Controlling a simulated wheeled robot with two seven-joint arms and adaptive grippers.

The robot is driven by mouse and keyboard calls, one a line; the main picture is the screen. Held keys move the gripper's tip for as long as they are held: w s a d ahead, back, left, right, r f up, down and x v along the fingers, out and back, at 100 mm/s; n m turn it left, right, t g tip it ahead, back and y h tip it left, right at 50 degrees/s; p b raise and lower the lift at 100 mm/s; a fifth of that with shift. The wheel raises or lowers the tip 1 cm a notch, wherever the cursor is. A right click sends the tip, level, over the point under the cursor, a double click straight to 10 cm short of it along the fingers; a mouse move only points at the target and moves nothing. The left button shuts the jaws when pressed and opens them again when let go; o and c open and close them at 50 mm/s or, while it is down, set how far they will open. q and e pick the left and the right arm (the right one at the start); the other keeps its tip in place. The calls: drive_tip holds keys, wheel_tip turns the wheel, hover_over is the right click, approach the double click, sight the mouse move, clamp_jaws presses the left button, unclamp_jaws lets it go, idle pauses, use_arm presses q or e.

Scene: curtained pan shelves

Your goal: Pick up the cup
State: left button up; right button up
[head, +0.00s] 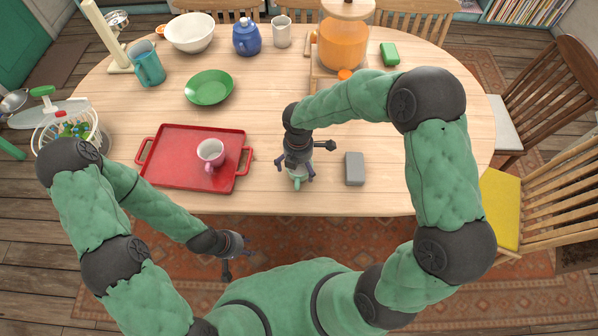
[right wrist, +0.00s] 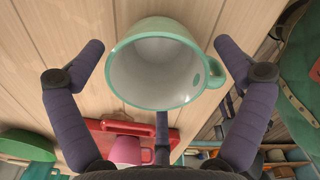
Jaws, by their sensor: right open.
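A mint-green cup with a pale inside (head: 297,184) is near the table's front edge, under my right gripper (head: 297,166). In the right wrist view the cup (right wrist: 155,68) lies between the spread fingers, its handle on the right. The fingers show gaps to it on both sides. My right gripper is open and holds nothing. A second cup, pink outside and white inside (head: 211,153), stands on the red tray (head: 165,172). My left gripper (head: 237,265) hangs in front of the table edge, away from both cups. Its fingers look spread and empty.
A grey block (head: 354,169) lies just right of the green cup. Behind are a green bowl (head: 209,87), a teal pitcher (head: 147,63), a blue teapot (head: 246,37), a white mug (head: 282,31) and an orange dispenser (head: 342,45).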

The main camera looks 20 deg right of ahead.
sight(298, 170)
wheel_tip(298, 170, down, 3)
drive_tip(key=shift+f+b, duration=0.1)
drive_tip(key=shift+b, duration=0.35)
drive_tip(key=c, duration=1.3)
drive_tip(key=shift+o, duration=0.2)
